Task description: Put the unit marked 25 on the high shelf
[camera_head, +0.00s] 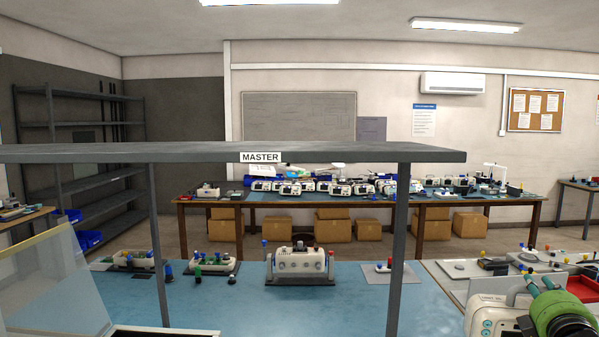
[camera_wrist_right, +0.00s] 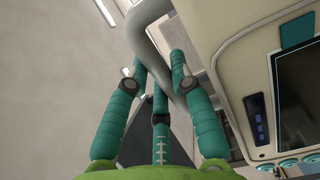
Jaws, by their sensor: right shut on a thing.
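My right gripper (camera_head: 532,284), green with teal fingers, is at the lower right of the head view. It is shut on the grey curved handle (camera_wrist_right: 158,38) of a cream monitor unit. This unit (camera_head: 484,314) is partly cut off by the frame's bottom edge; its dark screen (camera_wrist_right: 298,95) and teal knobs show in the wrist view. No number is readable on it. The high shelf (camera_head: 350,153) is a grey board labelled MASTER on grey posts, spanning left and centre above the blue bench. My left gripper is not in view.
Under the shelf, a white device (camera_head: 300,262) with coloured knobs and smaller panels stand on the blue bench (camera_head: 240,300). A clear pane (camera_head: 55,285) leans at left. A post (camera_head: 397,240) stands between bench centre and my right gripper. The shelf's visible front is bare.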

